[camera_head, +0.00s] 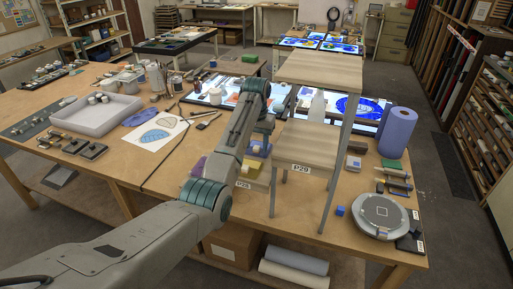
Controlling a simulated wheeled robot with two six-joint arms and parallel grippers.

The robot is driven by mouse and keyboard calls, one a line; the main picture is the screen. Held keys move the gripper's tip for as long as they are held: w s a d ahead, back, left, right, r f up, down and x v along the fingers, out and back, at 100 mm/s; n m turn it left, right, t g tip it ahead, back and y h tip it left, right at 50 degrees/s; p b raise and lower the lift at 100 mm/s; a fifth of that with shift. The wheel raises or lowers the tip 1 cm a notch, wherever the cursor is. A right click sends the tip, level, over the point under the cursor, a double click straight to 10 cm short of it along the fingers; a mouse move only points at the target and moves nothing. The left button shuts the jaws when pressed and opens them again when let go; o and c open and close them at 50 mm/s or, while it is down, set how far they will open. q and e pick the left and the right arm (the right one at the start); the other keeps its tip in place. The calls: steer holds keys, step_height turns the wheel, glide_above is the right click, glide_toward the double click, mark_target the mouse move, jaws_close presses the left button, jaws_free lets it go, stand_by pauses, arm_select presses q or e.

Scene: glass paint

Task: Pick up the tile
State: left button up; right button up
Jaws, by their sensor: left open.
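My left arm comes in from the lower left and reaches over the workbench (110,172). My left gripper (265,124) is at its far end, beside the wooden stand, small and partly covered by the arm; it is open, with nothing seen held in it. I cannot tell for sure which piece is the tile. A small blue block (340,211) lies on the bench near the right front, left of a round grey device. My right gripper is not in view.
A two-shelf wooden stand (320,72) rises close to my left gripper. A round grey device (380,213) and a blue paper roll (396,132) stand at the right. A white tray (112,122) and a leaf drawing (155,135) lie at the left. Lit glass panels (358,108) lie behind.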

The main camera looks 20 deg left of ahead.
mark_target(257, 146)
arm_select(q)
steer(key=shift+w+a+f, duration=0.1)
steer(key=shift+w+f, duration=0.05)
steer(key=shift+f, duration=0.1)
steer(key=shift+s+d+r, duration=0.2)
steer(key=shift+d, duration=0.05)
steer(key=c, duration=0.8)
jaws_close()
steer(key=shift+a, duration=0.1)
steer(key=shift+w, duration=0.1)
steer(key=shift+w+r, duration=0.1)
steer(key=shift+r, duration=0.3)
step_height(257, 146, up, 9)
